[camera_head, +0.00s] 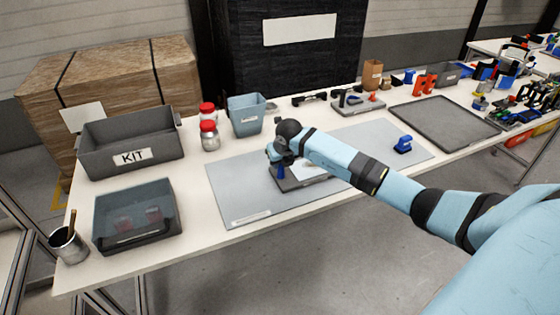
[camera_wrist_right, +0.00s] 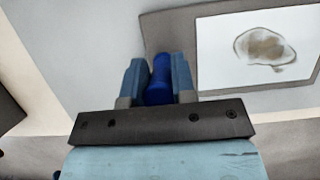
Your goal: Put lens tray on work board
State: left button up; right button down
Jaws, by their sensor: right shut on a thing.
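The lens tray (camera_head: 290,184) is a flat dark grey tray with a white panel. It is over the left half of the grey work board (camera_head: 240,197), partly hidden by my right arm. My right gripper (camera_head: 281,171) is shut on the tray's blue handle (camera_wrist_right: 160,80) at the tray's left side. I cannot tell whether the tray touches the board (camera_wrist_right: 85,40). My left gripper is not in view.
A blue clamp-like part (camera_head: 403,144) stands on the board's right end. Behind are a blue-grey bin (camera_head: 246,115), red-lidded jars (camera_head: 209,135) and a small tool tray (camera_head: 358,105). A KIT box (camera_head: 130,145) and a dark bin (camera_head: 137,215) stand left. A flat grey tray (camera_head: 440,122) lies right.

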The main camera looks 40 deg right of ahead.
jog(key=shift+f, duration=0.2)
jog(key=c, duration=0.9)
grip_release()
jog(key=shift+c, duration=0.2)
